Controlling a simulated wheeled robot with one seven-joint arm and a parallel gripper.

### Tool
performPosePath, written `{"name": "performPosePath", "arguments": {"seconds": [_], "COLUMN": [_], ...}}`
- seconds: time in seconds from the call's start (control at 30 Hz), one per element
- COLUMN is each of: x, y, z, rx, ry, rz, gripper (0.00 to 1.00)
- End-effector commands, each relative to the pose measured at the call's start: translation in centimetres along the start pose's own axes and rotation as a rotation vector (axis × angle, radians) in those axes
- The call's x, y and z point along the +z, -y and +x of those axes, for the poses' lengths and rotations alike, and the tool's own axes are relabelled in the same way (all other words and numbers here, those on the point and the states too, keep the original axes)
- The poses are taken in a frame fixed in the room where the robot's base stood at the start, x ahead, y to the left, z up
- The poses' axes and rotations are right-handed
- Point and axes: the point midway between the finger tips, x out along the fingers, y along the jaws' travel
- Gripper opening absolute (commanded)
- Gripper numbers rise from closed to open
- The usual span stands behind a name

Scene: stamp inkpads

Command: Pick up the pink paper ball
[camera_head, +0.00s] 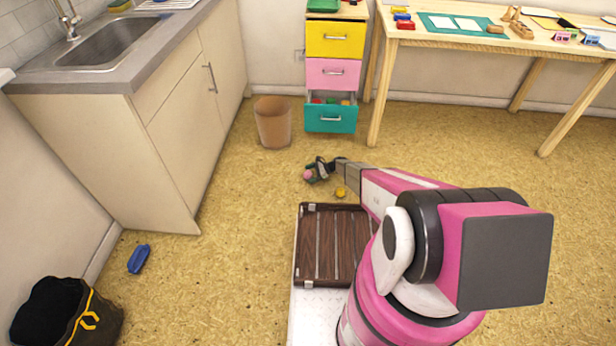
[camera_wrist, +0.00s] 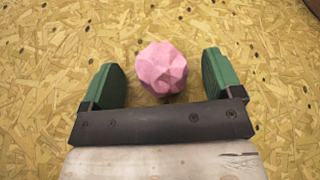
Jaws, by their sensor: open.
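The pink paper ball (camera_wrist: 162,68) is a crumpled, faceted lump on the speckled yellow floor. In the wrist view it lies between and slightly beyond the two green fingers of my gripper (camera_wrist: 163,80), with a gap on each side. My gripper is open and empty. In the head view the pink ball (camera_head: 308,175) shows small beside my gripper (camera_head: 315,172), low near the floor. I cannot tell its exact height above the ball.
A yellow ball (camera_head: 340,193) lies on the floor close to my gripper. A brown bin (camera_head: 273,122) and a drawer unit (camera_head: 334,72) with its teal drawer open stand behind. A blue object (camera_head: 138,259) and a black bag (camera_head: 62,318) are at the left.

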Motion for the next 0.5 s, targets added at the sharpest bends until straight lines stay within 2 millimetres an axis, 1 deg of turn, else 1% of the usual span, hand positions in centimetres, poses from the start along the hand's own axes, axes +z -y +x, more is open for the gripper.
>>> {"name": "performPosePath", "arguments": {"seconds": [0.13,0.17,0.2,0.27,0.3,0.5], "x": [0.0,0.01,0.01,0.01,0.01,0.01], "y": [0.01,0.01,0.01,0.01,0.01,0.02], "z": [-0.05,-0.06,-0.07,-0.07,-0.08,-0.09], "rx": [-0.001,0.0,0.0,0.0,0.0,0.0], "ry": [0.0,0.0,0.0,0.0,0.0,0.0], "rz": [0.0,0.0,0.0,0.0,0.0,0.0], "gripper": [0.85,0.79,0.66,0.46,0.34,0.33]}}
